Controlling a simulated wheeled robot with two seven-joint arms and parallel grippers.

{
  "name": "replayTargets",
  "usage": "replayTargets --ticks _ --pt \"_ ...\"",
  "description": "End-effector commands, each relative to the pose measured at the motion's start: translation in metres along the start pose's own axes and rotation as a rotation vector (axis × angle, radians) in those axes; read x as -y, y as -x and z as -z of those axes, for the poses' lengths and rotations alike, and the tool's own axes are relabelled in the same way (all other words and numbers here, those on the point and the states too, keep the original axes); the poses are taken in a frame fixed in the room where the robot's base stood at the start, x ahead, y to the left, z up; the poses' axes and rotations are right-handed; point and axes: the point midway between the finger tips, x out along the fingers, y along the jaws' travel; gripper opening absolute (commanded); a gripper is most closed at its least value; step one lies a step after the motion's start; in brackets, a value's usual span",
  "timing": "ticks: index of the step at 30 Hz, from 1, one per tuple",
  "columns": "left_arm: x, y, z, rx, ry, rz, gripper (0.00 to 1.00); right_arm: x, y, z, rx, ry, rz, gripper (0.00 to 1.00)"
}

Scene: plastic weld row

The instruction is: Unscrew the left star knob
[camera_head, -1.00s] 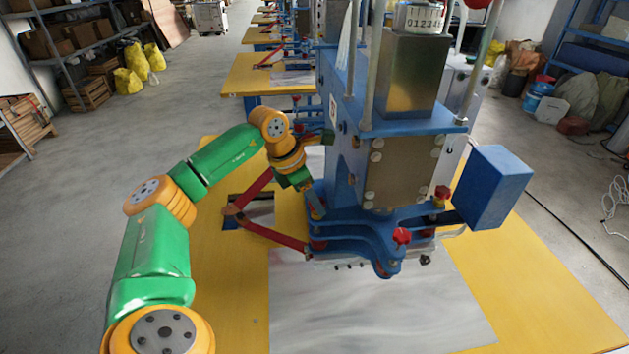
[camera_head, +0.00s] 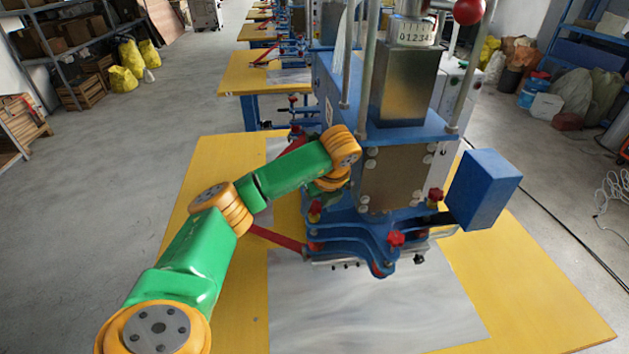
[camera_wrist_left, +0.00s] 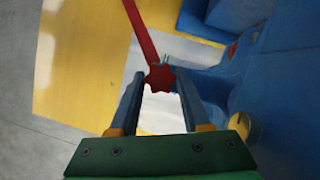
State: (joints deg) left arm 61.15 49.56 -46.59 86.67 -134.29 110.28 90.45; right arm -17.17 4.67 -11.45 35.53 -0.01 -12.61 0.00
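The left star knob (camera_wrist_left: 159,77) is red and shows in the left wrist view between the tips of my left gripper (camera_wrist_left: 160,74). I cannot tell how far beyond the tips the knob lies. In the head view the left knob (camera_head: 315,207) shows as a small red piece on the left of the blue press (camera_head: 345,230), just below my left wrist. My fingers are mostly hidden there. My right gripper is in neither view.
Two other red knobs, a front one (camera_head: 396,239) and a right one (camera_head: 435,195), sit on the press. A red bar (camera_head: 277,238) reaches out left of it. A blue box (camera_head: 484,189) juts out right. The yellow table (camera_head: 215,165) is clear at left.

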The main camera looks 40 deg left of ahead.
Motion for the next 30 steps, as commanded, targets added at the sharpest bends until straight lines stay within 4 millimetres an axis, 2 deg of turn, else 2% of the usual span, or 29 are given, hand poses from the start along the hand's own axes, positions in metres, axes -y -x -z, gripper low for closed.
replayTargets --ticks 1,2,11,13,15,19,23,27,30 --pt "0.0 -0.001 0.0 0.0 -0.001 -0.001 0.63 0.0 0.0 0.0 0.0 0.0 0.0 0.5" --pt "0.0 -0.001 0.0 0.0 -0.001 -0.001 0.71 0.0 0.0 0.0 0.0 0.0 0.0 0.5" --pt "0.0 -0.002 0.0 0.0 -0.023 0.01 0.71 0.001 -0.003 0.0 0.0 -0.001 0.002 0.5" --pt "-0.002 -0.007 0.0 0.004 -0.159 0.067 0.71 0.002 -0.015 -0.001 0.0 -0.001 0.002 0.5" --pt "-0.003 -0.011 -0.001 0.007 -0.37 0.156 0.71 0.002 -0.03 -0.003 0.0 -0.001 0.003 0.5" --pt "-0.004 -0.009 -0.003 0.003 -0.731 0.307 0.71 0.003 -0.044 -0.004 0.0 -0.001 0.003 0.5" --pt "-0.005 -0.004 -0.006 -0.001 -1.042 0.436 0.71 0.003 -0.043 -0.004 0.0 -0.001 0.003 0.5" --pt "-0.005 0.001 -0.009 -0.003 -1.343 0.564 0.71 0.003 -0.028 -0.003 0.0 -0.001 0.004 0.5" --pt "-0.005 0.002 -0.01 -0.004 -1.499 0.628 0.71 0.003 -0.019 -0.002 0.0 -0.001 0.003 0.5"
